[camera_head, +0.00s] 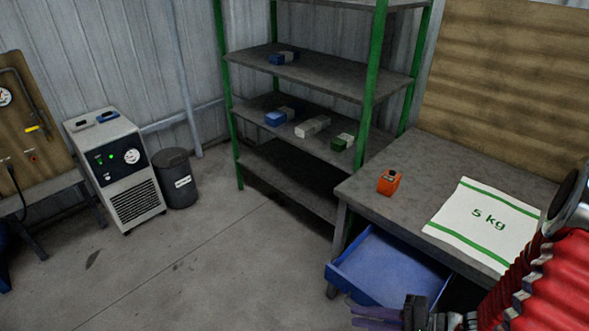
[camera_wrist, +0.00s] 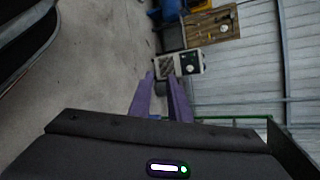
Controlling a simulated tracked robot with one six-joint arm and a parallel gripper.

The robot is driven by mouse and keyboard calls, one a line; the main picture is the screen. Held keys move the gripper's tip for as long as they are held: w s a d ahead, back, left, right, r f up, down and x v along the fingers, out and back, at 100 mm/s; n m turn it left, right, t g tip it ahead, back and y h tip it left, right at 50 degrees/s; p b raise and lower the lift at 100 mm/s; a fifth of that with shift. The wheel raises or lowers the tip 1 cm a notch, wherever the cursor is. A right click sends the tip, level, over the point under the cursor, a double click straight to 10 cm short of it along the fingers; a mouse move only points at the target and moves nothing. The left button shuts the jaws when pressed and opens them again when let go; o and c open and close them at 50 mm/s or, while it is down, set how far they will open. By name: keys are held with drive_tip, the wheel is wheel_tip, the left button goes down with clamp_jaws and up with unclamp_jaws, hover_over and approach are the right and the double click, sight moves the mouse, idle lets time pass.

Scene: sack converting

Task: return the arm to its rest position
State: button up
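My gripper shows at the bottom of the head view (camera_head: 362,316), low in front of the bench and its open blue drawer. Its purple fingers point left. In the wrist view the two purple fingers (camera_wrist: 160,76) stand apart with a gap between them. Nothing is held in the gap, and floor and wall show beyond it. My arm, in a red ribbed sleeve, reaches in from the right edge and hides part of the bench's right side. The arm appears stretched out low.
The blue drawer (camera_head: 385,270) is pulled out under the grey bench (camera_head: 460,157), close to my gripper. An orange device (camera_head: 389,182) and a 5 kg sack (camera_head: 485,222) lie on the bench. A green-post shelf (camera_head: 290,150) stands behind.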

drive_tip(key=s+r+n+h, duration=0.2)
drive_tip(key=r+n+h, duration=0.3)
drive_tip(key=r, duration=0.7)
drive_tip(key=s+a+r+n+h, duration=0.1)
drive_tip(key=s+r+n+h, duration=0.2)
drive_tip(key=r+h, duration=0.4)
wheel_tip(320, 180, up, 6)
drive_tip(key=shift+r+n+h, duration=0.25)
drive_tip(key=shift+n+h, duration=0.15)
drive_tip(key=shift+n, duration=0.5)
